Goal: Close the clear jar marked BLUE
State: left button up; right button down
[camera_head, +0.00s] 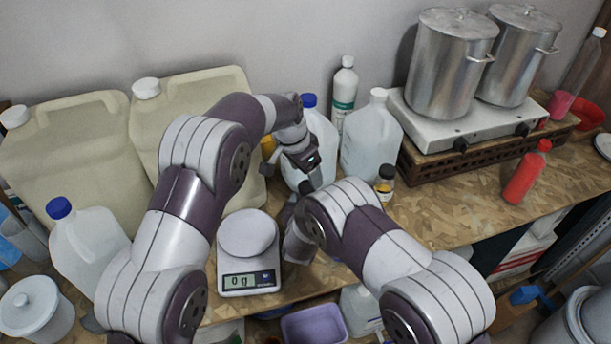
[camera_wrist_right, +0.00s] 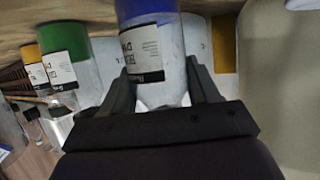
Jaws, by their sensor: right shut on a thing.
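In the right wrist view, which looks upside down, the clear jar (camera_wrist_right: 164,92) has a blue filling and a white label with unreadable text. My right gripper (camera_wrist_right: 159,78) is shut on this jar, one finger on each side of its clear part. Its mouth end is hidden behind my gripper, so I cannot tell whether a lid is on it. In the head view the jar is hidden by my arms. My left gripper (camera_head: 308,165) hangs above the table behind my right forearm; its finger gap is unclear. No loose lid can be made out.
Jars with green (camera_wrist_right: 62,68) and orange (camera_wrist_right: 31,68) fillings stand beside the held jar. A scale (camera_head: 248,281) reading 0 g stands in front, near large jugs (camera_head: 75,150). A hot plate (camera_head: 440,135) with steel pots is at right. Table is free near the red bottle (camera_head: 525,176).

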pick_arm(q)
jog(key=o, duration=0.5)
jog(key=shift+v, duration=3.8)
pick_arm(e)
jog(key=shift+c, duration=0.9)
grip_release()
pick_arm(q)
notch_tip(320, 180, down, 3)
jog(key=b, duration=0.3)
pick_arm(e)
jog(key=d+v, duration=0.1)
jog(key=v, duration=1.1)
jog(key=shift+s+a, duration=0.35)
jog(key=shift+a, duration=0.2)
